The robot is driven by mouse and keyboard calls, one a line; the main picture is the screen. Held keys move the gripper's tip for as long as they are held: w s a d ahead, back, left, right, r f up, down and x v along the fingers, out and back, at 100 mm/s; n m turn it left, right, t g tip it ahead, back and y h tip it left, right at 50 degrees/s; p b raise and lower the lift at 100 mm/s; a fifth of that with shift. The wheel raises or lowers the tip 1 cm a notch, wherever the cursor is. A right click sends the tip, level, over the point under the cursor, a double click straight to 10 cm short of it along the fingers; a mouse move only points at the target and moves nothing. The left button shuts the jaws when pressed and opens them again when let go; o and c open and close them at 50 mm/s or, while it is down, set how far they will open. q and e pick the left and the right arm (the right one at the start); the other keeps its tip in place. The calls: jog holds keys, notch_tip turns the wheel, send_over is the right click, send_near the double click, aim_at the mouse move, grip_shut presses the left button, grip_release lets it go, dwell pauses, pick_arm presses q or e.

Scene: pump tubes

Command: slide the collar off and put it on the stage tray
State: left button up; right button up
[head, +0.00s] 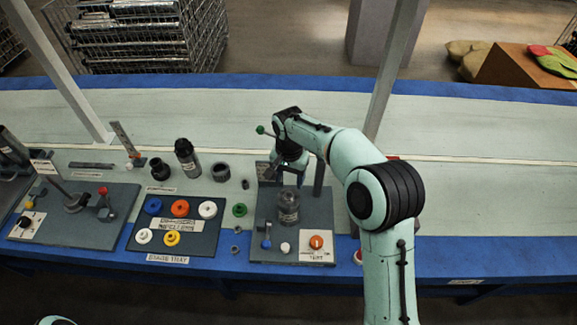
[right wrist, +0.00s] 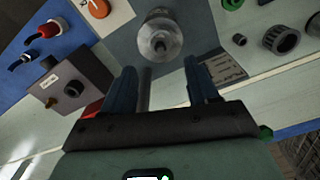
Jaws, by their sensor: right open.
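My right gripper (head: 285,178) is over the back of the test stand at centre right. In the right wrist view its fingers (right wrist: 163,78) are apart, with nothing gripped. A clear, grey-capped cylinder (head: 289,205) stands upright on the stand; in the wrist view it (right wrist: 160,40) is just beyond the fingertips. I cannot tell which part is the collar; a dark ribbed ring (head: 221,172) lies loose on the table, also in the wrist view (right wrist: 281,39). The stage tray (head: 197,242) is a dark plate left of the stand. My left gripper is out of view.
The tray holds several coloured rings and a label. A green ring (head: 239,210) lies between tray and stand (head: 322,211). A dark post (head: 319,178) rises beside my right gripper.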

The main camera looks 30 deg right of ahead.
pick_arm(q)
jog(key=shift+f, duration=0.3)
pick_arm(e)
notch_tip(320, 180, down, 7)
jog(key=shift+r, duration=0.1)
grip_shut()
jog(key=c, duration=0.8)
grip_release()
grip_shut()
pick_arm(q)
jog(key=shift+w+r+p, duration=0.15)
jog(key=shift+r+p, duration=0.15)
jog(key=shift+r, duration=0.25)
pick_arm(e)
jog(key=shift+r, duration=0.7)
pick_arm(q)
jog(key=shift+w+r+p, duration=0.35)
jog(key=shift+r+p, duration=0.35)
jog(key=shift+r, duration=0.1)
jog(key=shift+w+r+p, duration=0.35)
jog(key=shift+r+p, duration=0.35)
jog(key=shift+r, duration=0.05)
pick_arm(e)
jog(key=shift+r, duration=2.15)
